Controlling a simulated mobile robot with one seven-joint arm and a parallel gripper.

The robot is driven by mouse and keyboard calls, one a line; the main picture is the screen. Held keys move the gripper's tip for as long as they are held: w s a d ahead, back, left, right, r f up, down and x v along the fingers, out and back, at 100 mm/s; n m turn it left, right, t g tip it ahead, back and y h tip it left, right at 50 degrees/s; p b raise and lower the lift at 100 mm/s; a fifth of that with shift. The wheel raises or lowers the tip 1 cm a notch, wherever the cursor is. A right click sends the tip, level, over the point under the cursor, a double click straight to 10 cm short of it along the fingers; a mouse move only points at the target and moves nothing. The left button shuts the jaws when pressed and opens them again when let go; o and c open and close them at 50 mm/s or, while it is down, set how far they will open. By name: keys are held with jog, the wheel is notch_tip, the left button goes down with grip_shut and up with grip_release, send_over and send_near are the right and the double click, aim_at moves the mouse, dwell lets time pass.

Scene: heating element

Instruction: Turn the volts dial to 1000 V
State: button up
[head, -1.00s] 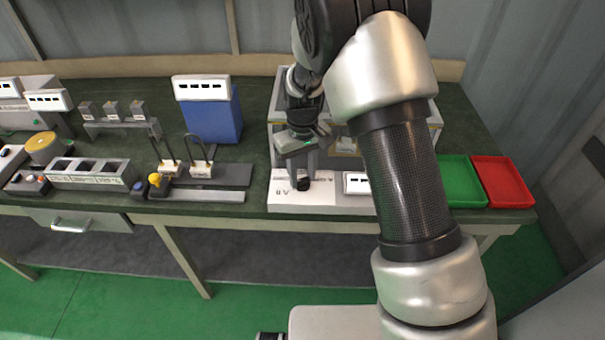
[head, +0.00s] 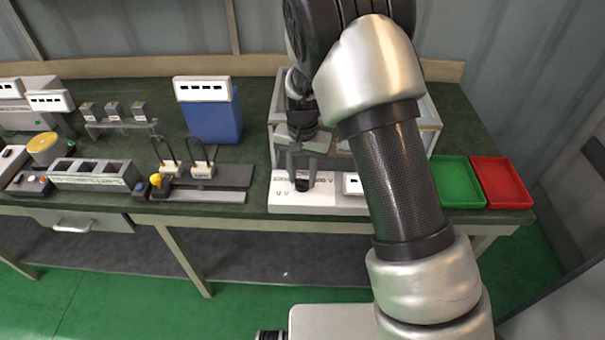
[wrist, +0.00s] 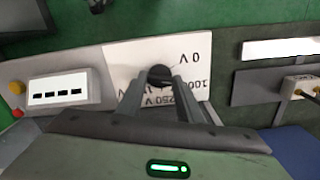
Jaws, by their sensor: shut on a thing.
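The volts dial is a small black knob (wrist: 159,74) on a white panel (wrist: 130,58) at the front of the bench. My gripper (wrist: 160,82) points down at the panel and is shut on the knob, with one finger on each side. In the wrist view the labels appear upside down: 0 V is above and right of the knob, and 250 V lies below it between the fingers. Another label at the right is partly hidden by a finger. In the head view my gripper (head: 302,176) is over the knob (head: 302,185). I cannot tell where the knob points.
A four-slot display (head: 352,184) stands right of the dial; red and yellow buttons (wrist: 16,87) show beside it in the wrist view. A clear-walled case (head: 430,125) is behind. Green (head: 457,183) and red (head: 502,183) trays lie at right. A blue box (head: 212,118) stands back left.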

aim_at(303, 180)
jog(key=shift+m, duration=1.3)
jog(key=shift+w, duration=0.1)
jog(key=o, duration=1.1)
notch_tip(303, 180, up, 18)
jog(key=shift+f+p, duration=0.25)
jog(key=shift+p, duration=0.45)
